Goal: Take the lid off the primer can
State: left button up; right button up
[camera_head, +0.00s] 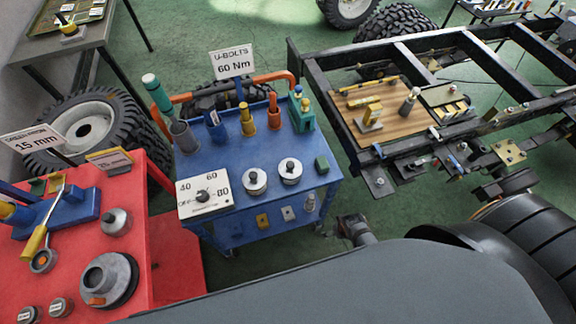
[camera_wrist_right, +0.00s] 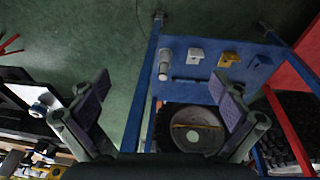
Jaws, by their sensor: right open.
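Two round whitish tins with black-knobbed lids, the left tin (camera_head: 255,181) and the right tin (camera_head: 291,171), stand on the blue cart's top. A grey round container with a dark knob (camera_head: 115,221) stands on the red cart. I cannot tell which of them is the primer can; no primer label is readable. My right gripper (camera_wrist_right: 160,105) is open and empty in the right wrist view, its two fingers wide apart. In the head view, part of what looks like my right gripper (camera_head: 355,229) shows beside the blue cart's lower right. My left gripper is not in view.
The blue cart (camera_head: 262,150) carries several upright holders, a dial box (camera_head: 205,194) and a green block (camera_head: 321,163). The red cart (camera_head: 140,205) at left holds a larger grey pot (camera_head: 108,281). The black chassis frame (camera_head: 330,110) stands right. Green floor lies between.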

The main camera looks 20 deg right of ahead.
jog(key=w+a+r+m+p, duration=0.1)
jog(key=w+r+p, duration=0.15)
jog(key=r, duration=0.85)
jog(key=w+a+r+p, duration=0.15)
jog(key=w+r, duration=0.25)
jog(key=r, duration=0.6)
pick_arm(q)
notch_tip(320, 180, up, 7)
jog(key=p, duration=0.3)
pick_arm(e)
notch_tip(320, 180, up, 5)
jog(key=m+g, duration=0.2)
jog(key=m, duration=1.5)
send_over(291, 165)
jog(key=shift+y, duration=0.4)
jog(key=f, duration=0.5)
jog(key=shift+w, duration=0.3)
notch_tip(291, 165, down, 5)
jog(key=b, duration=0.7)
jog(key=shift+f, duration=0.15)
jog(key=shift+s+r, duration=0.1)
jog(key=shift+r, duration=0.1)
jog(key=shift+c, duration=1.1)
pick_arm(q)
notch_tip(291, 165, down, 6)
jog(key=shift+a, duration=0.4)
pick_arm(e)
jog(key=shift+s, duration=0.15)
grip_shut()
